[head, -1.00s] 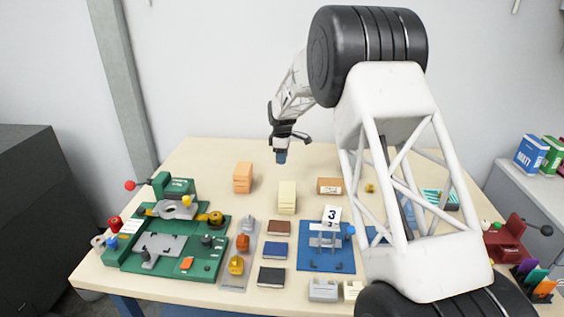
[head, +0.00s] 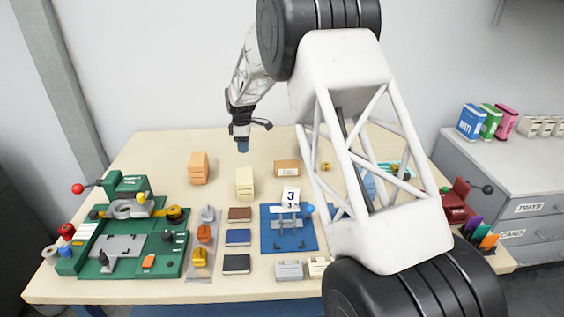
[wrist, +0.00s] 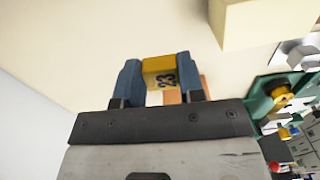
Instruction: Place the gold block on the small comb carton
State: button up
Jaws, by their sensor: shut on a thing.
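The gold block (wrist: 159,72), marked 23, is held between the blue fingertips of my gripper (wrist: 160,82) in the wrist view. In the head view my gripper (head: 242,146) hangs above the back of the table, behind the cream carton, and the block cannot be made out. Three cartons stand there: a tall orange one (head: 199,168), a cream one (head: 245,184) and a low brown one (head: 287,168). I cannot read which is the small comb carton. In the wrist view the cream carton (wrist: 262,22) is at upper right, and an orange surface shows behind the fingers.
A green machine base (head: 120,240) with knobs fills the table's left. Grey, orange and yellow pieces stand on a strip beside it. Dark, blue and brown pads lie in front of the cream carton. A blue fixture (head: 290,235) carries a 3 card. My arm hides part of the right side.

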jog(key=s+d, duration=1.8)
jog(key=shift+d, duration=0.25)
jog(key=shift+w, duration=0.1)
send_over(289, 163)
jog(key=shift+f, duration=0.7)
jog(key=shift+f, duration=1.75)
jog(key=shift+f, duration=0.1)
